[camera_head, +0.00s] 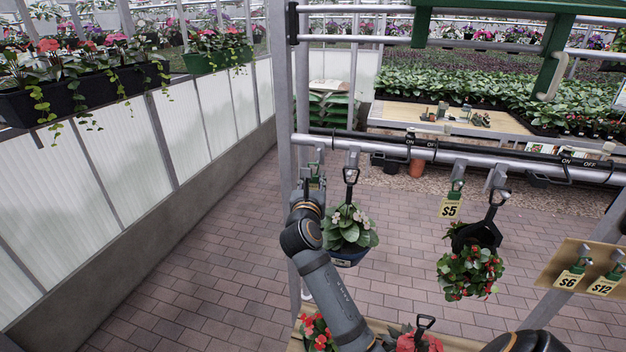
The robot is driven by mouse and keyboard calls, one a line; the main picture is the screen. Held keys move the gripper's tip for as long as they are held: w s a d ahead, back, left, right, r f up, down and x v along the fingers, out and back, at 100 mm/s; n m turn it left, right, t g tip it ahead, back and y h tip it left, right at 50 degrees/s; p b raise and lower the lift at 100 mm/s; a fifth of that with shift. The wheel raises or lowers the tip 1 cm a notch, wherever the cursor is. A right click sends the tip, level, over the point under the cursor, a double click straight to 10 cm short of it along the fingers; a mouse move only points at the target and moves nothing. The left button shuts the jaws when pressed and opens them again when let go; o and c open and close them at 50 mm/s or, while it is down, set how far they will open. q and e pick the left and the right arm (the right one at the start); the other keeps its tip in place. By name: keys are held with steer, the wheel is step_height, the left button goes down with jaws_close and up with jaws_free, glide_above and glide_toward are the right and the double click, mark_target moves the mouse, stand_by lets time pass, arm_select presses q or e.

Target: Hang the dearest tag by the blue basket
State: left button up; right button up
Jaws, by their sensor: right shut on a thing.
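The blue basket (347,259), with pale flowers and green leaves, hangs by a black handle from a hook on the grey rail. My right gripper (312,190) is just left of its handle, shut on a tag with a green clip (314,183), close under a rail hook. The arm hides much of the tag; its price cannot be read, and contact with the hook cannot be told. A $5 tag (450,208) hangs on the rail at the right. A $6 tag (569,280) and a $12 tag (602,286) hang on a tan board. My left gripper is out of view.
A black basket (480,234) with red flowers hangs right of the $5 tag. A grey post (283,100) stands left of my gripper. Potted red flowers (318,333) are below. The brick floor (195,270) at left is clear.

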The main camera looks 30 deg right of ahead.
steer(key=shift+d+p, duration=0.1)
steer(key=shift+p, duration=0.3)
steer(key=shift+w, duration=0.15)
steer(key=shift+p+x, duration=0.35)
steer(key=shift+x, duration=0.45)
steer(key=shift+w+d, duration=0.2)
steer(key=shift+d, duration=0.3)
steer(key=shift+r, duration=0.1)
steer(key=shift+w+d+p, duration=0.15)
steer(key=shift+p, duration=0.4)
steer(key=shift+w+d, duration=0.1)
steer(key=shift+d, duration=0.05)
